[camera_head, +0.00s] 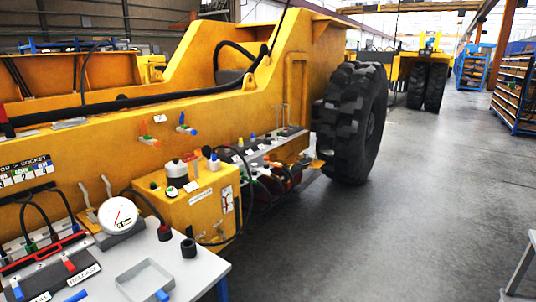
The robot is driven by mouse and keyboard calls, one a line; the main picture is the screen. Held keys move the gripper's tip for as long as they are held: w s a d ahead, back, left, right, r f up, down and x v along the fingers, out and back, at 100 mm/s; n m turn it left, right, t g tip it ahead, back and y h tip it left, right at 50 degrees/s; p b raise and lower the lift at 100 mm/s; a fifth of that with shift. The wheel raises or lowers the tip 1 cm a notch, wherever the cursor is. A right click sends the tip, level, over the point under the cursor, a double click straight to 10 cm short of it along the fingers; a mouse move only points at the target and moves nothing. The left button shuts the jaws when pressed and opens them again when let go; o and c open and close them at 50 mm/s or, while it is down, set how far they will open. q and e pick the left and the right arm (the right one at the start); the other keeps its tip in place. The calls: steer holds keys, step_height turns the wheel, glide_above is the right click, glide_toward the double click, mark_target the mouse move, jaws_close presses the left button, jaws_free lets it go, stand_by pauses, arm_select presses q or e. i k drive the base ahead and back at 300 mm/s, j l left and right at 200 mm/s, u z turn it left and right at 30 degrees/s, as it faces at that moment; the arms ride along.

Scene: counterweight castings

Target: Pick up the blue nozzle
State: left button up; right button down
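Several small blue parts show, and I cannot tell for certain which is the blue nozzle. A blue piece (162,296) is at the front corner of the open grey tray (147,279) on the table. A blue rod-like piece (77,296) lies at the table's front edge, partly cut off by the picture's bottom. A blue fitting (186,130) sticks out of the yellow machine's side.
The grey table (204,273) fills the lower left. It holds a white dial gauge (117,215), dark cylinders (188,248) and red-handled tools (84,274). The yellow machine (110,130) and its large tyre (352,122) stand behind.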

mark_target(213, 160)
steer(key=i+l+z, duration=0.2)
steer(key=z, duration=0.15)
steer(key=i+z, duration=0.65)
steer(key=i+u, duration=0.3)
steer(key=i, duration=0.25)
steer(key=i+l+u, duration=0.25)
steer(key=i, duration=0.3)
steer(key=i+j+u, duration=0.15)
steer(key=i+u, duration=0.5)
steer(key=i, duration=0.15)
steer(key=i+u, duration=0.35)
steer(key=i, duration=0.05)
